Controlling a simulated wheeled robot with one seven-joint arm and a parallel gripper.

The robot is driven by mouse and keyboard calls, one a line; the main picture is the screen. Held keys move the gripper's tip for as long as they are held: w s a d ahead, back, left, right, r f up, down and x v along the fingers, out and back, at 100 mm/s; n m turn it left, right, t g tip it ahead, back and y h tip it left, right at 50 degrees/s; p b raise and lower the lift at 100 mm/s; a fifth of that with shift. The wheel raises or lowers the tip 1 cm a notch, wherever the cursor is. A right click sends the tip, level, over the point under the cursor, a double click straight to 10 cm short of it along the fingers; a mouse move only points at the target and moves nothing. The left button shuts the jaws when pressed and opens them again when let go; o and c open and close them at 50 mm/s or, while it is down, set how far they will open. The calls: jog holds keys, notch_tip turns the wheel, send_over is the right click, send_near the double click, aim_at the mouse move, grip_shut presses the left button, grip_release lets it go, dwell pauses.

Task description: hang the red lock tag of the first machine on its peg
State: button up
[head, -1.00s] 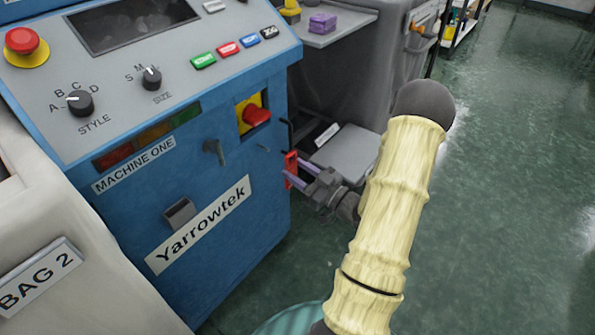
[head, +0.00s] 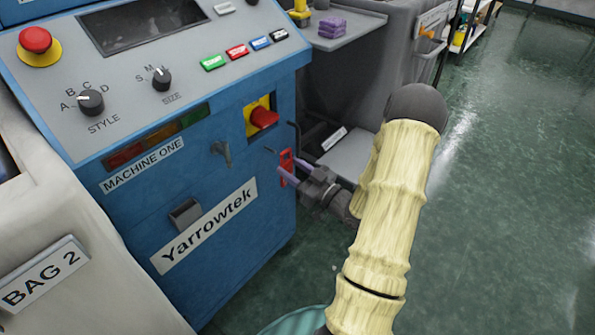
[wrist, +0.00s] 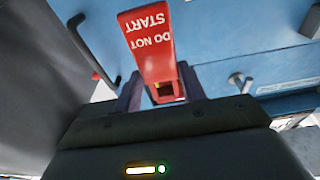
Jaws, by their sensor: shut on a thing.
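My gripper (head: 287,174) is shut on the red lock tag (head: 286,160), beside the right edge of the blue first machine (head: 225,235). In the wrist view the tag (wrist: 150,45) is held between the fingers (wrist: 160,92), its lettering "DO NOT START" upside down, with a square opening at its near end. A dark bent rod (head: 297,138) stands just right of the tag. It also shows in the wrist view (wrist: 94,62).
A red and yellow switch (head: 263,117) is above the tag. A grey shelf (head: 345,157) is behind my gripper. The green floor (head: 500,200) at the right is clear.

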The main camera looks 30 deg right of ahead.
jog(key=shift+x, duration=0.95)
jog(key=shift+w+a+f, duration=0.25)
jog(key=shift+w, duration=0.05)
jog(key=shift+w+a, duration=0.15)
jog(key=shift+w, duration=0.75)
jog(key=shift+w+a+f+b, duration=0.4)
jog(key=shift+w+f, duration=0.15)
jog(key=shift+w, duration=0.15)
jog(key=o, duration=1.1)
